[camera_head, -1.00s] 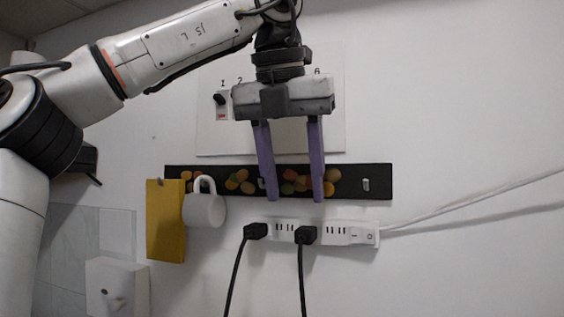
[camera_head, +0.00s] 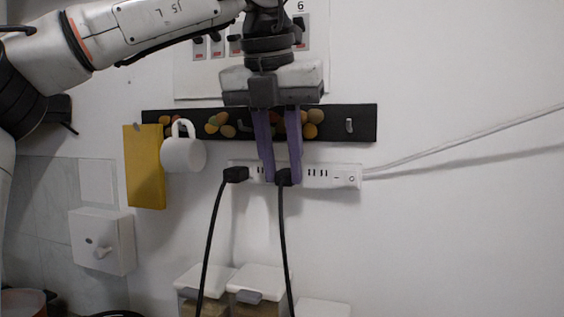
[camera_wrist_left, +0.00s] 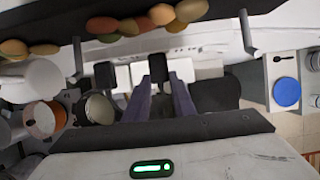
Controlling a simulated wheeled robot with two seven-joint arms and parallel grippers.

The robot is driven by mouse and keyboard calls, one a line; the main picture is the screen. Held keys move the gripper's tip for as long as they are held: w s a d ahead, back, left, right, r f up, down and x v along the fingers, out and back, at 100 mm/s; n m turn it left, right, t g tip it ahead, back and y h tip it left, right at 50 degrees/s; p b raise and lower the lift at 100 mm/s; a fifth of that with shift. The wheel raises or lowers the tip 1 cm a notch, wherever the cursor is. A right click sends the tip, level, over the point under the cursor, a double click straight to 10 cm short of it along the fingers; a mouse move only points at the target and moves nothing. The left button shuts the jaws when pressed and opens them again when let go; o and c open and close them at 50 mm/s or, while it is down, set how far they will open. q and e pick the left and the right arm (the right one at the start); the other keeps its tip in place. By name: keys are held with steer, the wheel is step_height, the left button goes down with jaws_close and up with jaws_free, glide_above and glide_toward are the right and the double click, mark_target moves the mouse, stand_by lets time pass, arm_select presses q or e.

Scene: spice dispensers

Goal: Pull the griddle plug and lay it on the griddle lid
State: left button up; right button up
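Two black plugs sit in the white power strip (camera_head: 318,175) on the wall: a left plug (camera_head: 236,174) and a right plug (camera_head: 284,177), each with a black cord hanging down. I cannot tell from labels which one is the griddle's. My left gripper (camera_head: 283,181) points down, its two purple fingers closed in on either side of the right plug, which still sits at the strip. In the left wrist view this plug (camera_wrist_left: 158,68) shows between the fingertips. The griddle lid is not clearly identifiable. My right gripper is not in view.
A black wall rail (camera_head: 350,125) with colourful magnets and hooks runs just above the strip. Lidded containers (camera_head: 258,282) stand below. A dark rounded object (camera_wrist_left: 215,95) shows in the wrist view.

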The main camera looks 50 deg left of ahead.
arm_select(q)
steer(key=shift+o, duration=1.4)
jaws_close()
steer(key=shift+s+d, duration=0.1)
steer(key=shift+s, duration=0.05)
steer(key=shift+s+d, duration=0.25)
steer(key=shift+s, duration=0.2)
steer(key=shift+s+d+b, duration=0.1)
steer(key=shift+s+b, duration=0.1)
steer(key=shift+b, duration=0.1)
steer(key=shift+s+d, duration=0.1)
steer(key=shift+s, duration=0.15)
